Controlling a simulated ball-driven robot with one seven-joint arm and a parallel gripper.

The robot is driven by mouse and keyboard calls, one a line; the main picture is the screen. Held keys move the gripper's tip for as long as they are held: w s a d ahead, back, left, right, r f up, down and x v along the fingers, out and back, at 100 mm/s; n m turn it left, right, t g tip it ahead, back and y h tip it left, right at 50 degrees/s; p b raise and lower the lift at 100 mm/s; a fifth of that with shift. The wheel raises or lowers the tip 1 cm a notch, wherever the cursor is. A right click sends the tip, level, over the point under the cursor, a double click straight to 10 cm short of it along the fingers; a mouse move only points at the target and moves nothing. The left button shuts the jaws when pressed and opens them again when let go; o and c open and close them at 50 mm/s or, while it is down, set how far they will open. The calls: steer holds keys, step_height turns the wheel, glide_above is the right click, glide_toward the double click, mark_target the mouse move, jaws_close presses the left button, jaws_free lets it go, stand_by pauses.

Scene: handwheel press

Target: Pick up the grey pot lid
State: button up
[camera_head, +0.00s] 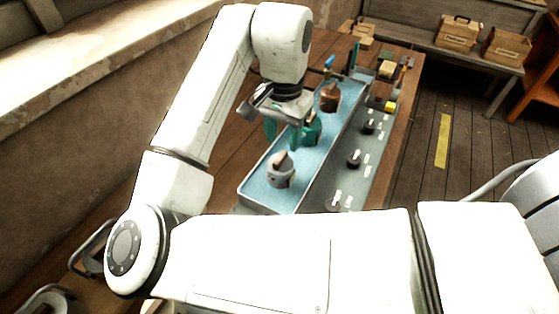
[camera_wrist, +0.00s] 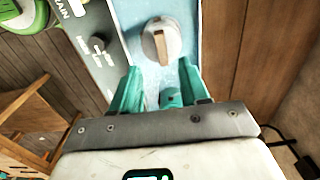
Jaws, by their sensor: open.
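A grey pot lid (camera_head: 281,163) with a wooden bar handle sits at the near end of a blue-floored tray (camera_head: 241,189). In the wrist view the lid (camera_wrist: 150,46) lies beyond my fingertips, with its handle upright in the picture. My gripper (camera_head: 282,141) has teal fingers, is open, and hangs over the tray just behind the lid, apart from it. In the wrist view my gripper (camera_wrist: 160,70) has a small teal part (camera_wrist: 171,97) between its fingers; I cannot tell whether it touches them. A teal pot (camera_head: 313,130) stands beside my gripper, partly hidden.
A copper pot (camera_head: 329,98) stands farther along the tray. A grey panel (camera_head: 370,150) with several black knobs runs along the tray's right side. Small blocks and tools crowd the table's far end. Bare wooden table (camera_head: 228,140) lies left of the tray.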

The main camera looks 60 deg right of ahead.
mark_target(281, 157)
steer(key=shift+w+a+f+p, duration=0.15)
steer(key=shift+f+p, duration=0.1)
steer(key=shift+f, duration=1.05)
steer(key=shift+a+f+p, duration=0.1)
steer(key=shift+f+p, duration=0.15)
steer(key=shift+f, duration=1.05)
jaws_close()
